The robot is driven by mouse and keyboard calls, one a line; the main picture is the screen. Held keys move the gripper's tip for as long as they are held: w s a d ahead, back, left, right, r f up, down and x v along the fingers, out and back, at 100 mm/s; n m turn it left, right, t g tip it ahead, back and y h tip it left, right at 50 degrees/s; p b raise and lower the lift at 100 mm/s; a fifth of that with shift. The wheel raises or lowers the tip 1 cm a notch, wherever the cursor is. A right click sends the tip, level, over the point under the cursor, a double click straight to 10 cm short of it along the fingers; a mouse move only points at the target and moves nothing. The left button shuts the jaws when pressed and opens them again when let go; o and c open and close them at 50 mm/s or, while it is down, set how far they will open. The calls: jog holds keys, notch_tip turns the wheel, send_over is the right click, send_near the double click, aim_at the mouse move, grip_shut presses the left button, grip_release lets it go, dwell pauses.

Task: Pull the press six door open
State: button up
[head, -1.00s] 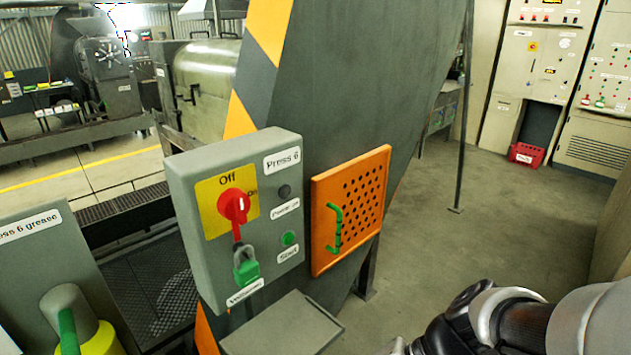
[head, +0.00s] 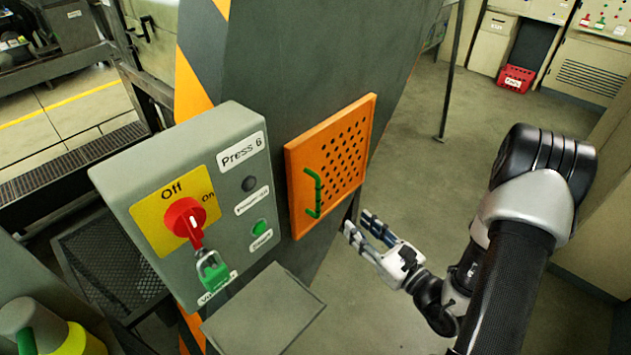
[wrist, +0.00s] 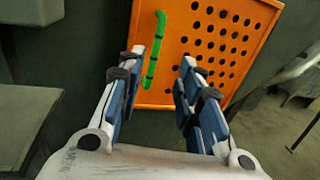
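The press six door (head: 335,165) is an orange panel with rows of round holes, set flat on the grey side of the press; it looks shut. A green bar handle (head: 314,194) runs up its left side. My gripper (head: 359,222) is open and empty, a little to the right of and below the door in the head view. The two fingers are spread apart and no contact with the handle shows.
A grey box labelled Press 6 (head: 228,178), with a red switch (head: 185,220) and a green padlock (head: 212,268), stands left of the door. A small grey shelf (head: 264,308) juts out below. A red crate (head: 516,79) sits at the back. Floor right of the press is open.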

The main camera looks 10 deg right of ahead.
jog(key=b+x, duration=0.1)
jog(key=x, duration=1.5)
jog(key=shift+w+a, duration=0.25)
jog(key=shift+a, duration=0.05)
jog(key=shift+c, duration=0.5)
grip_shut()
